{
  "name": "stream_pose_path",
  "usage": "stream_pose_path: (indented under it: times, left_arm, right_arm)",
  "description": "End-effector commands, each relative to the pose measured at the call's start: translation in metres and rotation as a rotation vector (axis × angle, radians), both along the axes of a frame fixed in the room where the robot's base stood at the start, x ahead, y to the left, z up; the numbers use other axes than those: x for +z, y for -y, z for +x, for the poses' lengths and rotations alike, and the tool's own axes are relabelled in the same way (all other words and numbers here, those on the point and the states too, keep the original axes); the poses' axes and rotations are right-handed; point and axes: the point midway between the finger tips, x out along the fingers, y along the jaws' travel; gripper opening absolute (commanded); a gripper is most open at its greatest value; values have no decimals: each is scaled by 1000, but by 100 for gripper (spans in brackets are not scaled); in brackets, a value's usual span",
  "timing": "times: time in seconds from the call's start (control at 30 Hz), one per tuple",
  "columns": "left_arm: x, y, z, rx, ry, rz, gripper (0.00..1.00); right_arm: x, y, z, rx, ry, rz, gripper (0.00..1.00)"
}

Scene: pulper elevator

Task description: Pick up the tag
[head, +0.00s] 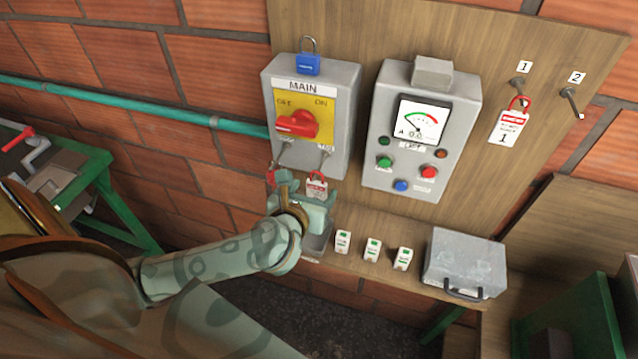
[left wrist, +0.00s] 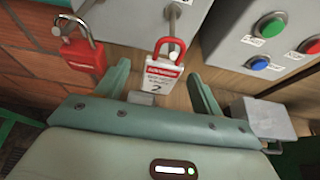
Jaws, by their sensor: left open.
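A white tag (left wrist: 160,80) with a red header, a red loop and the number 2 hangs from a metal hook in the left wrist view. In the head view the tag (head: 317,187) hangs just below the grey MAIN switch box (head: 352,90). My left gripper (head: 304,190) is open at the tag. In the left wrist view the left gripper (left wrist: 161,82) has one finger on each side of the tag, with gaps on both sides. A similar tag numbered 1 (head: 507,128) hangs on a peg at the right. My right gripper is not in view.
A red padlock (left wrist: 82,58) hangs close left of the left gripper. A meter box (head: 375,150) with buttons is to the right. Several small white blocks (head: 372,250) and a grey case (head: 465,263) are on the shelf below. A green bench (head: 95,165) stands left.

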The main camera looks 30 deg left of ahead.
Motion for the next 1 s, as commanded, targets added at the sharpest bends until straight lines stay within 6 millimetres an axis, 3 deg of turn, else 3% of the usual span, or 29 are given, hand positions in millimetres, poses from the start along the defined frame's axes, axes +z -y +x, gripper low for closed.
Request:
stream_pose_path:
  times: [0.13, 0.33, 0.67, 0.83, 1.0]
  left_arm:
    - [-3, -3, 11, -1, 0, 2, 67]
    - [-17, -12, 40, 1, 0, 1, 67]
    - [-22, -14, 49, -2, 0, 0, 67]
    - [-22, -14, 49, -1, 0, 1, 23]
    - [-22, -14, 49, -1, -1, 0, 19]
  right_arm:
    - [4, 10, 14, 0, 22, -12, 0]
    - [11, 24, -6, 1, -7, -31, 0]
    - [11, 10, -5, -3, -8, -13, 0]
    - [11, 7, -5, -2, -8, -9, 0]
    - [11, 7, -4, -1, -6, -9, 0]
